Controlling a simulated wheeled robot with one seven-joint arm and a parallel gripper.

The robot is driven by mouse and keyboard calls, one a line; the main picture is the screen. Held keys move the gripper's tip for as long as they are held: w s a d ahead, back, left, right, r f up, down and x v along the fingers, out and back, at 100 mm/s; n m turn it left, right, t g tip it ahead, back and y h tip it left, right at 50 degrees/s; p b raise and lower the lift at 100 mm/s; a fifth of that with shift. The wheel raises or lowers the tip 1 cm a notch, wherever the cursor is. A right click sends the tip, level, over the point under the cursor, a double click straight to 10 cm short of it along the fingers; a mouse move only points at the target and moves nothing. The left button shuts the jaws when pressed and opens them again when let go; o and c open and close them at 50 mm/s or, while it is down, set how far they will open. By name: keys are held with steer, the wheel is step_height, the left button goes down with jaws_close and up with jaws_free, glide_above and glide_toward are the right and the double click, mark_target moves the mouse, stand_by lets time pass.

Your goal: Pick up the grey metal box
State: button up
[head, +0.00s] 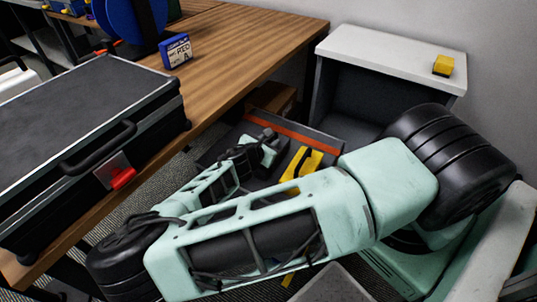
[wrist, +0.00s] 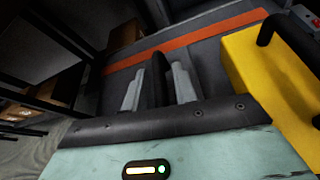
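No thing in view is plainly the grey metal box. A large dark grey case (head: 75,112) with metal edges, a black handle and a red latch lies on the wooden table in the head view. My gripper (head: 262,150) is away from it, low down to the right of the table. In the wrist view my gripper (wrist: 157,88) shows two pale fingers with a dark upright piece between them. I cannot tell whether that piece is held or part of the gripper. The fingers point at a dark grey surface with an orange stripe (wrist: 185,38).
A yellow case (wrist: 270,75) with a black handle is close on the right in the wrist view; it also shows in the head view (head: 302,163). A grey-white cabinet (head: 390,52) bears a small yellow object (head: 443,66). A blue box (head: 176,51) stands on the wooden table (head: 235,50).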

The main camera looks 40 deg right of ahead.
jaws_close()
steer(key=shift+r, duration=0.1)
stand_by(1.1)
